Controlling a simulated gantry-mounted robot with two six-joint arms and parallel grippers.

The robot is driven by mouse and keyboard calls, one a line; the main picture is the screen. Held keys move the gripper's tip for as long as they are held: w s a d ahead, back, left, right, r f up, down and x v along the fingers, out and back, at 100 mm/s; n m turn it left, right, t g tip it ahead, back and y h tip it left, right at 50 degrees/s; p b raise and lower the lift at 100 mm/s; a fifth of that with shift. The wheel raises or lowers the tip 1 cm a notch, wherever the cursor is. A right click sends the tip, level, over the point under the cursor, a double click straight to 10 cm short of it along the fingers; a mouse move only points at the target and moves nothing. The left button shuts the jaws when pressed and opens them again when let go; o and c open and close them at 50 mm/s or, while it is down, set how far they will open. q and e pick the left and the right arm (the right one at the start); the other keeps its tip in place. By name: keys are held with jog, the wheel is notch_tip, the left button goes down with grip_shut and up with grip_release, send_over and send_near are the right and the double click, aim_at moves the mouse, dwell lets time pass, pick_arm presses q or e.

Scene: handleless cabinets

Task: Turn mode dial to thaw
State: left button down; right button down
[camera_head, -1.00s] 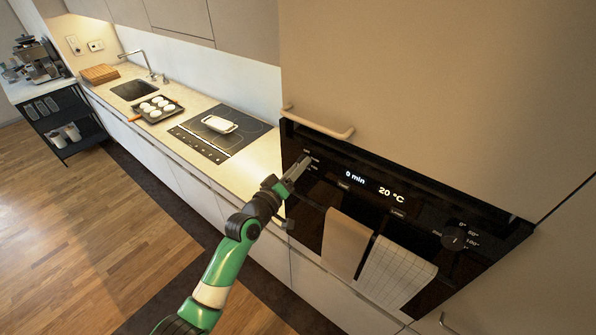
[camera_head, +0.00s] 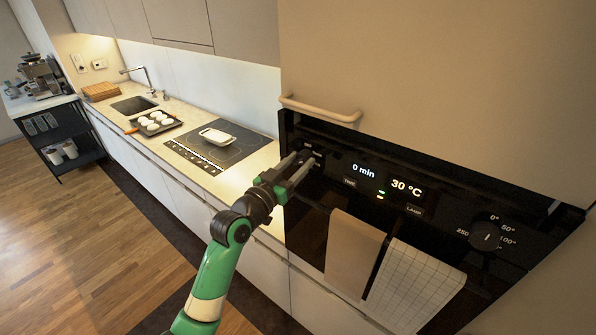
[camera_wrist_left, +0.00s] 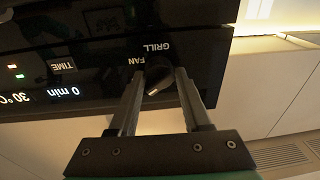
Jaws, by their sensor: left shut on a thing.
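The black mode dial (camera_wrist_left: 158,78) sits on the oven's glossy black control panel (camera_wrist_left: 100,50). In the left wrist view it is between the two fingers of my left gripper (camera_wrist_left: 160,76), which is shut on it. A pale pointer mark shows on the dial's lower part in that view. The upside-down labels GRILL and FAN show beside the dial; I cannot read a thaw label. In the head view my left gripper (camera_head: 303,160) reaches the left end of the oven panel and mostly hides the dial. My right gripper is not in view.
The oven display (camera_head: 388,182) reads 0 min and 30 °C. A temperature dial (camera_head: 485,237) is at the panel's right. Two towels, one tan (camera_head: 352,250) and one white checked (camera_head: 415,285), hang below. A cupboard handle (camera_head: 320,109) juts out above. The counter (camera_head: 255,165) lies left.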

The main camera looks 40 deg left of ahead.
pick_arm(q)
jog(key=shift+d+r+m+b, duration=0.15)
jog(key=shift+m+b, duration=0.15)
jog(key=shift+m, duration=0.2)
jog(key=shift+c, duration=2)
grip_release()
jog(key=shift+s, duration=0.3)
jog(key=s+d+f, duration=0.1)
jog(key=s, duration=0.9)
jog(key=shift+s+d, duration=0.25)
jog(key=shift+s, duration=0.15)
